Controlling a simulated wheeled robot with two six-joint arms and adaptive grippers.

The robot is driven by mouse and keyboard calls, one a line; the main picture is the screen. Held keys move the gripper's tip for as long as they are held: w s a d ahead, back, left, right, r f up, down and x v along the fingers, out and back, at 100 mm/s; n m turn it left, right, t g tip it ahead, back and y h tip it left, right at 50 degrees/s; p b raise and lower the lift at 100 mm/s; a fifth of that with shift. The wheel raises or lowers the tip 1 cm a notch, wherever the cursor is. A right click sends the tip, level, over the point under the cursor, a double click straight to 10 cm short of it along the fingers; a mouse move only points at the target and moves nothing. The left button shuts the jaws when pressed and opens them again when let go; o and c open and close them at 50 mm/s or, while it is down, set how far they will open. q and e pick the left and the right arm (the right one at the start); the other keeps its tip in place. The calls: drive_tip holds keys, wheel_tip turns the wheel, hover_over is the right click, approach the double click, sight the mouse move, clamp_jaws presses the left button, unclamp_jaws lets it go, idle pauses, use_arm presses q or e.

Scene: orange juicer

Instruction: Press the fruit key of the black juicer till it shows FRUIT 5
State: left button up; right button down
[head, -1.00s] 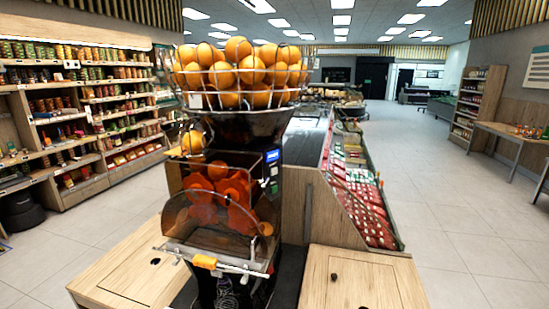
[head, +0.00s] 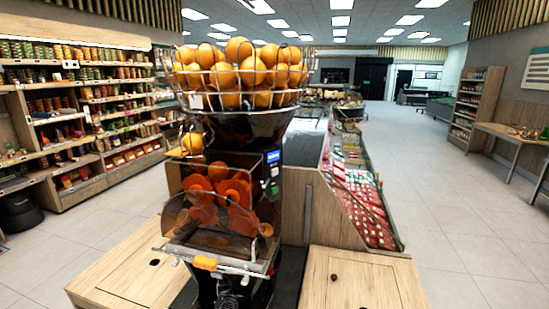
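The black juicer (head: 290,230) stands in the middle of the head view, with a wire basket of oranges (head: 238,75) on top. Its clear front cover (head: 215,222) shows orange-red pressing parts behind it. A small blue-lit display (head: 273,156) sits on the right part of its front, with small keys (head: 273,180) below it. The display text is too small to read, and I cannot tell which key is the fruit key. Neither of my grippers is in view.
Wooden counter tops flank the juicer on the left (head: 130,268) and right (head: 362,280). A produce display with red packs (head: 355,195) runs behind on the right. Stocked shelves (head: 80,110) line the left wall. The tiled floor on the right is clear.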

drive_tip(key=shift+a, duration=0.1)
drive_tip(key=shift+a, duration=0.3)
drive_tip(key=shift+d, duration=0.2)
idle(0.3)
